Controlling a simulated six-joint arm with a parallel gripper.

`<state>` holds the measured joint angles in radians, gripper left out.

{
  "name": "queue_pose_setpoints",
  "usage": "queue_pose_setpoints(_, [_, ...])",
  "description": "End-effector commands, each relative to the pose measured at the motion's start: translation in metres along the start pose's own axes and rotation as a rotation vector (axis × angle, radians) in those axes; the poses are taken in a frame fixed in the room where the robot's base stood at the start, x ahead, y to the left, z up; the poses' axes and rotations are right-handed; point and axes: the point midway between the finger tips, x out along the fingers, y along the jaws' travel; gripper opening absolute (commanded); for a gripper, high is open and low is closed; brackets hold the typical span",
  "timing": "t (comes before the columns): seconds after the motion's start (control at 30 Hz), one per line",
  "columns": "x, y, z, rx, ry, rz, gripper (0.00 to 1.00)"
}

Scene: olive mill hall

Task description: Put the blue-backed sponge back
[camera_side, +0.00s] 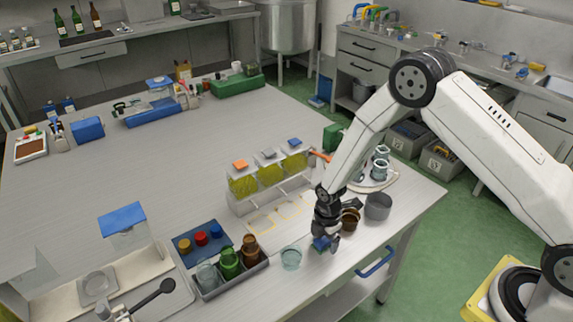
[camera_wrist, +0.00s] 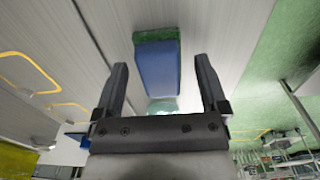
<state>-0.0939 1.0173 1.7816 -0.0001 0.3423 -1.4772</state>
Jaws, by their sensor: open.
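The blue-backed sponge (camera_side: 321,243) lies on the table near its front edge, below my gripper (camera_side: 326,230). In the wrist view the sponge (camera_wrist: 158,70) shows a blue block with a green layer along its upper end. My gripper's fingers (camera_wrist: 161,66) are open, one on each side of the sponge, with visible gaps between. The sponge is not held. In the side view my fingers partly hide it.
A clear glass (camera_side: 291,257) stands just left of the sponge. A brown bowl (camera_side: 350,222) and a grey cup (camera_side: 378,206) stand to its right. Behind are yellow outlines (camera_side: 290,207) on the table and a rack with yellow-green containers (camera_side: 270,175). A blue tray (camera_side: 202,240) lies further left.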

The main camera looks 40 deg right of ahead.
Motion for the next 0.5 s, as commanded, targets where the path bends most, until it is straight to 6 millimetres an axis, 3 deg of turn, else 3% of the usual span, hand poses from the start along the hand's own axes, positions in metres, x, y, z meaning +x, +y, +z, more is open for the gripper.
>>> queue_pose_setpoints(0.5, [-0.053, 0.0, 0.0, 0.0, 0.0, 0.002, 0.93])
